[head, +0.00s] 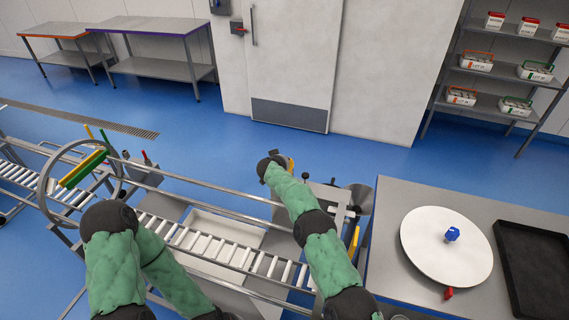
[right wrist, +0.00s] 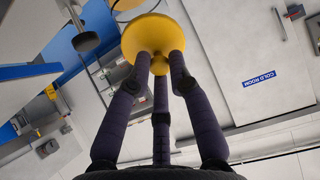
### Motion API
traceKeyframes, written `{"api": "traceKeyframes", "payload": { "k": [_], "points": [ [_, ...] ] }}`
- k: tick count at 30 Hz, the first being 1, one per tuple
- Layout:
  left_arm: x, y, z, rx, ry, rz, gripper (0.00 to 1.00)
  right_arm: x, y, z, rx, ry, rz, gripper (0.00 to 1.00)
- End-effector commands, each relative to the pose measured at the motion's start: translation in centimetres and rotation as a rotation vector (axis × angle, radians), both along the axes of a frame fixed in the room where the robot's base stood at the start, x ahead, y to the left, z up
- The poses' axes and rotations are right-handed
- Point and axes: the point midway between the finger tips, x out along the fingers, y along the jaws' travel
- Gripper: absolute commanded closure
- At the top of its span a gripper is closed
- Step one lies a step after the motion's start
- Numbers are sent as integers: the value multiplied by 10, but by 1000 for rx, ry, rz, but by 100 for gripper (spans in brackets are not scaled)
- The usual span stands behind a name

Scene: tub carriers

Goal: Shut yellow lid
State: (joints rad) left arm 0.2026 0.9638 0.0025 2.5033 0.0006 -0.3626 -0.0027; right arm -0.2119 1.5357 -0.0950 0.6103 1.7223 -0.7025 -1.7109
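A yellow round lid (right wrist: 152,32) with a small yellow knob (right wrist: 160,68) shows at the top middle of the right wrist view. The three dark fingers of my right gripper (right wrist: 160,64) stand apart around the knob, their tips in front of the lid. I cannot tell whether they touch it. In the head view only a small yellow edge of it (head: 290,164) shows beside my right wrist, which hides most of it. What the lid belongs to is hidden there. My left gripper is not in view; only the left arm's green links show at the lower left.
A roller conveyor (head: 215,245) with metal rails crosses below my arms. A grey table (head: 390,265) at right bears a white round lid (head: 425,245) with a blue knob and a black tray (head: 535,265). Blue floor lies beyond.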

Motion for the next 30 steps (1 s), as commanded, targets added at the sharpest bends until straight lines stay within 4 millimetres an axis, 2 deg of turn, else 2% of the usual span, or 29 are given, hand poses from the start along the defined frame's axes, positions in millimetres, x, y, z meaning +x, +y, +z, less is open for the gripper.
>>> {"api": "traceKeyframes", "payload": {
  "k": [1,2,3,17,30],
  "points": [
    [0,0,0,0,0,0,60,0,0,-1,0,1,-1,68],
    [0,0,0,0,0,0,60,0,0,-1,0,1,-1,60],
    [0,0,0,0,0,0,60,0,0,-1,0,1,-1,56],
    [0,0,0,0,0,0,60,-2,1,4,1,0,-1,56],
    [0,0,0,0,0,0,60,-32,14,26,0,1,1,56]
  ]
}}
